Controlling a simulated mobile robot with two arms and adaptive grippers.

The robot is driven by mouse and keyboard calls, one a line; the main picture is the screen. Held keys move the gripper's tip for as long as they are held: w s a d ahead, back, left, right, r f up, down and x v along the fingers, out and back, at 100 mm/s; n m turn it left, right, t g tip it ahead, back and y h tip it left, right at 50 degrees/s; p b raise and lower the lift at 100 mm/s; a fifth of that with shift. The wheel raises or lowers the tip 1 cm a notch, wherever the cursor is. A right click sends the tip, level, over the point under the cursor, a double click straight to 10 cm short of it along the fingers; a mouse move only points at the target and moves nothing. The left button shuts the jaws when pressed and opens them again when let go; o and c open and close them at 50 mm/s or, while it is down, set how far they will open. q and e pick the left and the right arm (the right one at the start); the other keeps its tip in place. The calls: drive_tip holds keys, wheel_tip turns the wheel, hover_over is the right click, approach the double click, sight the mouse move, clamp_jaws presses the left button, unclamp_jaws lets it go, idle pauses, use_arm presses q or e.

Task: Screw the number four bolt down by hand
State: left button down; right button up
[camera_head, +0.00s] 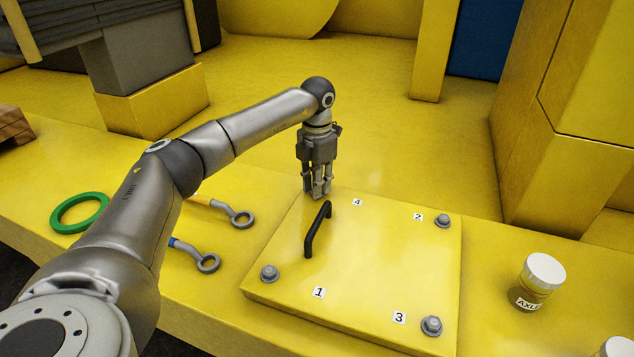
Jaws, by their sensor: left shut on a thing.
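The yellow cover plate (377,265) lies on the yellow surface, with number labels and a black handle (318,229). The number four label (357,202) is near the plate's back edge. My left gripper (317,194) points straight down at the plate's back left corner, just left of that label. It is shut on the number four bolt, which its fingers hide. Other bolts sit at the number one corner (269,273), the number two corner (442,220) and the number three corner (431,325). My right gripper is not in view.
A green ring (80,213) and two ring-ended wrenches, one yellow (238,214) and one blue (201,257), lie left of the plate. A jar with a white lid (544,272) stands at the right. Yellow blocks rise behind at right.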

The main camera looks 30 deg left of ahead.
use_arm(q)
drive_tip(key=shift+w+r, duration=0.1)
drive_tip(key=shift+r, duration=0.05)
drive_tip(key=c, duration=1.5)
unclamp_jaws()
drive_tip(key=shift+o, duration=1.1)
wheel_tip(320, 180, up, 12)
